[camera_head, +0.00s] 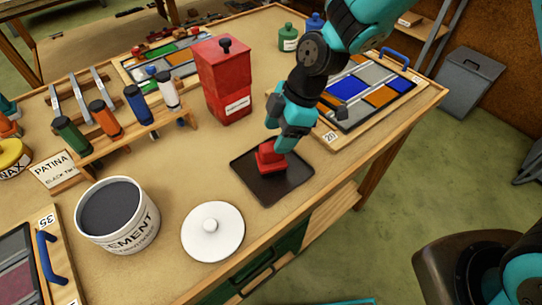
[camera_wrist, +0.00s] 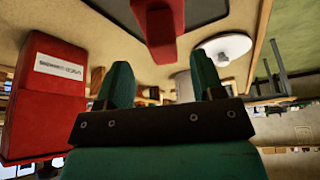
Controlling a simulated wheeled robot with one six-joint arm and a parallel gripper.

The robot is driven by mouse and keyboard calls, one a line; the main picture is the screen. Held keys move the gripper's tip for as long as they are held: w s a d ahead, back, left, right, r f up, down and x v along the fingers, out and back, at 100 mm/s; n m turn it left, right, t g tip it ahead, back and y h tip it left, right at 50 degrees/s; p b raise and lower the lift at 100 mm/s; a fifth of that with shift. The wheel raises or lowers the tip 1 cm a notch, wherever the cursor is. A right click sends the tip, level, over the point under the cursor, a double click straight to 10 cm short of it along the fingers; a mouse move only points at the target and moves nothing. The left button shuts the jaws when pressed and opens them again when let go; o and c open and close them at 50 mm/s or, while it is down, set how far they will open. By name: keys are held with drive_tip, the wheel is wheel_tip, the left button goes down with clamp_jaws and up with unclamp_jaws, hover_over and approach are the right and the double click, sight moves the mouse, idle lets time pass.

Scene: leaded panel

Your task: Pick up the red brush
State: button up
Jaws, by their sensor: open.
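The red brush (camera_head: 268,158) rests on a dark tray (camera_head: 252,184) near the table's front edge. In the head view my gripper (camera_head: 281,147) is right above the brush and partly hides it. In the wrist view the two teal fingers (camera_wrist: 162,85) stand apart, open, with nothing held between them. The brush (camera_wrist: 162,30) shows there at the top, beyond the gap between the fingers. I cannot tell whether the fingers touch it.
A red canister (camera_head: 224,85) stands behind the tray. A white lid (camera_head: 212,230) and a cement tub (camera_head: 118,222) are to its left. A rack (camera_head: 140,132) of coloured-handled tools is farther left. A glass panel board (camera_head: 372,95) lies at the back right.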

sight(272, 145)
drive_tip(key=p+x, duration=0.1)
drive_tip(key=x, duration=0.3)
drive_tip(key=shift+s+f, duration=0.2)
drive_tip(key=shift+f, duration=0.1)
drive_tip(key=shift+c, duration=0.3)
clamp_jaws()
drive_tip(key=shift+r, duration=0.2)
wheel_tip(272, 145, up, 20)
drive_tip(key=b, duration=0.1)
drive_tip(key=shift+f+b, duration=0.15)
drive_tip(key=shift+b, duration=0.2)
